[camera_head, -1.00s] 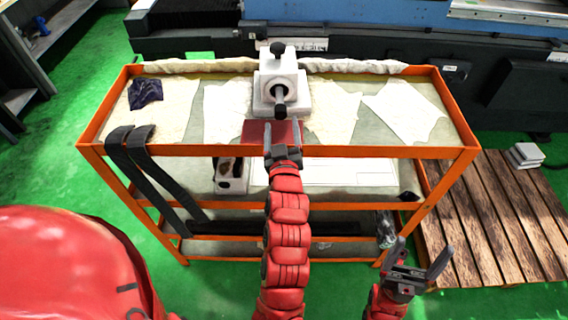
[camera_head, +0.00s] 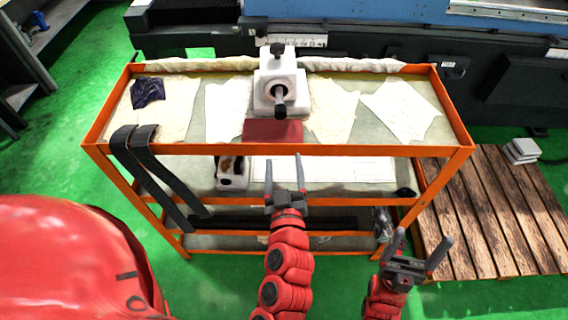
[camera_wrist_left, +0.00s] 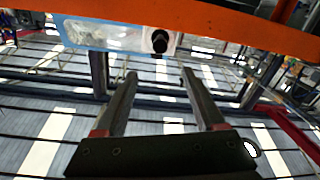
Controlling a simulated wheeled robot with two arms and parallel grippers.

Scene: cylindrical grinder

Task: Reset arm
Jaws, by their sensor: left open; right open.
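My left gripper (camera_head: 285,180) is open and empty in the head view. It shows in front of the orange cart, below the top shelf's front edge. Its two fingers also show apart in the left wrist view (camera_wrist_left: 160,95), with nothing between them. My right gripper (camera_head: 420,255) is open and empty at the lower right, in front of the cart's right leg. The red arm (camera_head: 288,270) behind my left gripper comes up from the bottom middle.
The orange cart (camera_head: 330,151) holds a white fixture with a black knob (camera_head: 266,88), a red block (camera_head: 272,131), cloths and papers (camera_head: 400,108). Black straps (camera_head: 150,165) hang at its left. A wooden pallet (camera_head: 490,215) lies right. Green floor (camera_head: 75,120) is clear at left.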

